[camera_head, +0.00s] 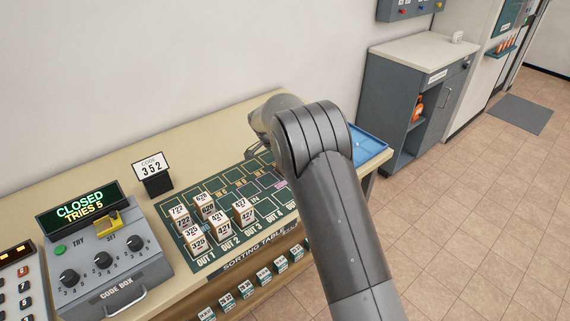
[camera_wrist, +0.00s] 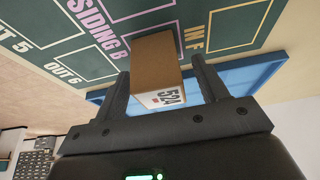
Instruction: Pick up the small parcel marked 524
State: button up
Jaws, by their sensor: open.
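The small parcel marked 524 (camera_wrist: 156,62) is a brown box with a white label end, seen in the wrist view. It lies at the sorting board between the "SIDING B" and "IN" markings. My gripper (camera_wrist: 162,88) is open, with one finger on each side of the parcel and a narrow gap visible beside it. In the head view my arm hides both the gripper and this parcel.
Several other numbered parcels (camera_head: 208,218) stand on the left part of the green sorting board (camera_head: 205,262). A blue tray (camera_head: 369,146) is at the table's right end.

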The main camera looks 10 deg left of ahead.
jog(key=shift+r, duration=0.1)
jog(key=c, duration=1.1)
jog(key=shift+r, duration=0.1)
